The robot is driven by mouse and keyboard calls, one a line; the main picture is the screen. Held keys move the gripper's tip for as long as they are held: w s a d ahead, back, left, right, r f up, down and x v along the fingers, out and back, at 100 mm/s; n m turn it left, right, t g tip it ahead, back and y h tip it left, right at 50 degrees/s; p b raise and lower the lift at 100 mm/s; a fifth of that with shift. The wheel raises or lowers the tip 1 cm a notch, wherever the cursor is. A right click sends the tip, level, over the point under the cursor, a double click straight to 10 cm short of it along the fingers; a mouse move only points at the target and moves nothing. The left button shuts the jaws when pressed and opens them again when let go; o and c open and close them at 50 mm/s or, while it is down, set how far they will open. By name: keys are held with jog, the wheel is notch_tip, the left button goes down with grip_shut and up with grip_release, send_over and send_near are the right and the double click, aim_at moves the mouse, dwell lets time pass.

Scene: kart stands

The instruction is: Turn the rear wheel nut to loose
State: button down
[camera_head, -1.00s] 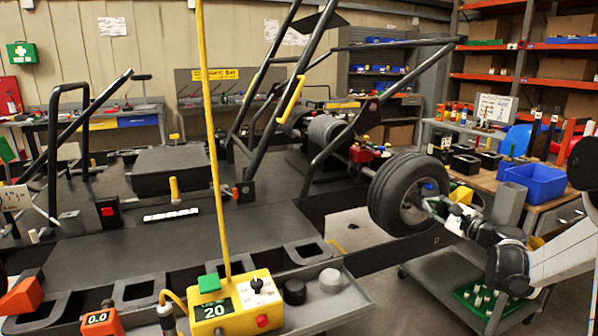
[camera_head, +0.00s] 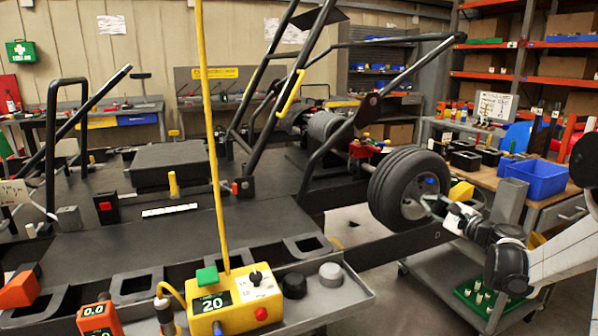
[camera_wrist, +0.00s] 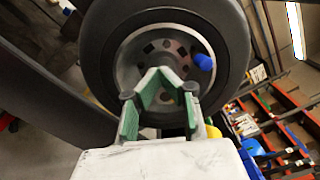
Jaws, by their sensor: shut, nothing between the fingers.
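The rear wheel (camera_head: 385,190) is a black tyre on a grey rim at the kart's right rear; it fills the top of the wrist view (camera_wrist: 100,50). A blue knob-like piece (camera_head: 430,181) sits on the rim, right of the hub in the wrist view (camera_wrist: 203,62). I cannot tell whether it is the wheel nut. My gripper (camera_head: 428,204) is shut and empty, just in front of the wheel's lower face. Its green-padded fingers (camera_wrist: 160,76) meet over the hub area in the wrist view and hide part of the centre. The blue piece lies up and right of them, apart.
A grey trolley (camera_head: 440,268) with a green tray (camera_head: 485,302) stands below my arm. A blue bin (camera_head: 537,178) sits on the bench at right. The kart's dark lower side beam (camera_head: 395,248) runs under the wheel. A yellow control box (camera_head: 235,302) is in the foreground.

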jog(key=shift+a+f+b, duration=0.15)
jog(key=shift+f+b, duration=0.35)
jog(key=shift+b, duration=0.05)
jog(key=shift+s+a, duration=0.1)
jog(key=shift+a, duration=0.05)
dwell(0.4)
jog(key=v, duration=0.6)
jog(key=shift+a+b, duration=0.2)
jog(key=shift+b, duration=0.1)
jog(key=shift+s, duration=0.1)
